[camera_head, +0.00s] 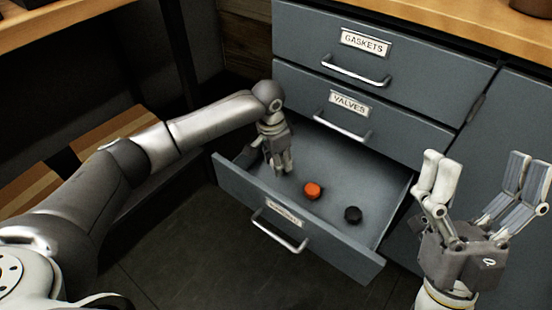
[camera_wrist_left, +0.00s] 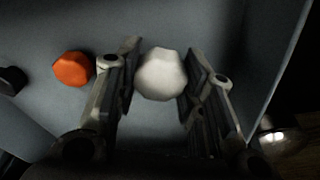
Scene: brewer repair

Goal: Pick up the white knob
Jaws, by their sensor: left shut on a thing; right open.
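The white knob (camera_wrist_left: 161,75) sits between the two fingers of my left gripper (camera_wrist_left: 160,82) in the left wrist view. The fingers are shut on it from both sides. In the head view my left gripper (camera_head: 279,165) points down inside the open bottom drawer (camera_head: 345,180), near its left end, and hides the white knob. Whether the knob touches the drawer floor I cannot tell. My right gripper (camera_head: 487,190) is open and empty, fingers up, to the right of the drawer.
An orange knob (camera_head: 313,190) and a black knob (camera_head: 353,214) lie on the drawer floor to the right of my left gripper. The drawer walls surround it. Above are the shut VALVES drawer (camera_head: 390,125) and GASKETS drawer (camera_head: 420,60). A wooden counter (camera_head: 480,30) tops the cabinet.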

